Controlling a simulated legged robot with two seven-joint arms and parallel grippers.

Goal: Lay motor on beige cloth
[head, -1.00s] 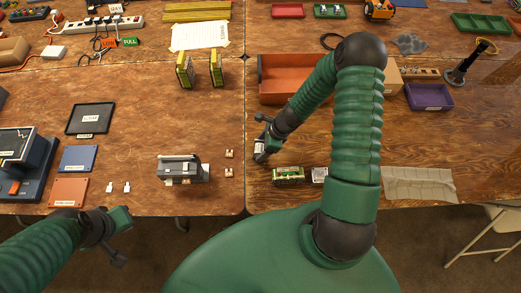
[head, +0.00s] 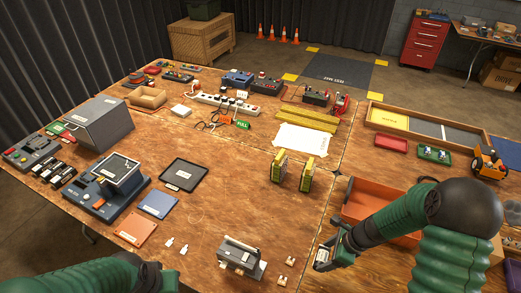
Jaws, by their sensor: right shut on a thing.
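My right gripper (head: 322,257) is shut on a small silvery thing with a pale label (head: 321,256), held near the seam of the table. The fingers cover much of it, and I cannot be sure from its look that it is the motor. My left gripper (head: 152,277) is at the bottom edge, mostly cut off, so its jaws do not show. The beige cloth is not in view now.
A grey device (head: 240,257) stands left of my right gripper. An orange-red bin (head: 365,198) is behind my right forearm. Two yellow-black upright packs (head: 306,174) stand nearby. A black tray (head: 184,174) lies left. Bare wood (head: 235,200) lies between.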

